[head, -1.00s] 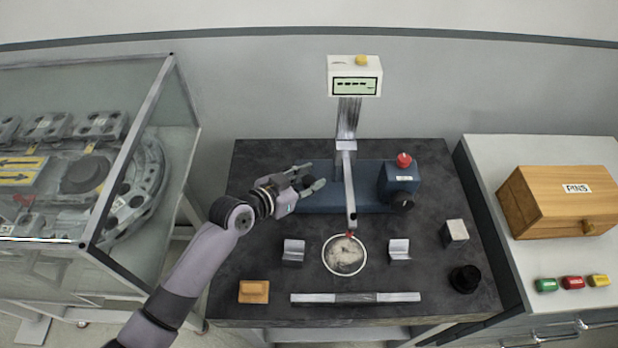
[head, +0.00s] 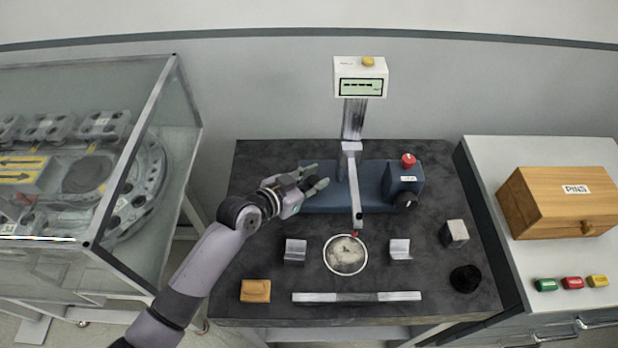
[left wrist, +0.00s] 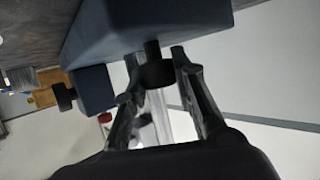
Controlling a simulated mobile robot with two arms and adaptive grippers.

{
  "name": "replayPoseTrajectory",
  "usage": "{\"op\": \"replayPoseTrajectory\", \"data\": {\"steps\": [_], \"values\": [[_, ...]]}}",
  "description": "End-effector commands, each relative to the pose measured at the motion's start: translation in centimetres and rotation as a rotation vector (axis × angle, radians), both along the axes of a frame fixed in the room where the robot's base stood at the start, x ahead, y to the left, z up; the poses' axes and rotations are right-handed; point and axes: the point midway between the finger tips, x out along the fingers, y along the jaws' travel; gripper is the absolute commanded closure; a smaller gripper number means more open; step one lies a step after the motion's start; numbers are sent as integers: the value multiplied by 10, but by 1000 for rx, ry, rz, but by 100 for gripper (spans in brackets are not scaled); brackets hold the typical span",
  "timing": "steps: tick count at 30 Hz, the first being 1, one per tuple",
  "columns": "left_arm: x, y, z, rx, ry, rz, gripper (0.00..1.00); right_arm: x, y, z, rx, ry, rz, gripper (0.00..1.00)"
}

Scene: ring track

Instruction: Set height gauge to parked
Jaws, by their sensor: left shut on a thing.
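The height gauge has a blue base (head: 340,198), a tall grey column (head: 353,120) and a white head with a screen showing dashes (head: 361,86). Its slide arm reaches forward, with a red-tipped probe (head: 355,235) over or near the round dish (head: 345,255). A block at the base's right end carries a red button (head: 408,160) and a black knob (head: 405,201). My left gripper (head: 314,177) is at the base's left end. In the left wrist view, its fingers (left wrist: 155,58) are around another black knob (left wrist: 158,75) on the base. My right gripper is out of view.
Two grey V-blocks (head: 295,250) (head: 400,249), a metal bar (head: 357,296), an orange block (head: 255,291), a metal cube (head: 454,233) and a black cylinder (head: 466,279) lie on the dark plate. A glass-sided case (head: 150,180) stands left; a wooden PINS box (head: 560,201) stands right.

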Motion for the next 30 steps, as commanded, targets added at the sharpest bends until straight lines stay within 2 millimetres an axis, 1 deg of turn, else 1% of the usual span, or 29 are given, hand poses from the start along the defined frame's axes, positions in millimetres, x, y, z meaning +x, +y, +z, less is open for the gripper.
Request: {"op": "replayPoseTrajectory", "data": {"steps": [1,6,9,12,15,17,26,27,30], "values": [[-2,-19,3,-12,6,-8,100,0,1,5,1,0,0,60],[-4,-73,4,-17,7,-12,100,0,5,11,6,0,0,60],[-4,-100,3,-15,7,-12,100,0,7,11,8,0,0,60],[-3,-121,3,-15,7,-11,100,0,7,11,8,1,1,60],[-4,-132,3,-12,5,-11,100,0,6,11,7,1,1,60],[-4,-135,2,-11,5,-11,100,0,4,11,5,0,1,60],[-4,-137,3,-13,5,-12,100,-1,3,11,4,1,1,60],[-4,-137,3,-13,5,-12,74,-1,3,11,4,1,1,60],[-4,-136,3,-12,4,-12,67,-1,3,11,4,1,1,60]]}}
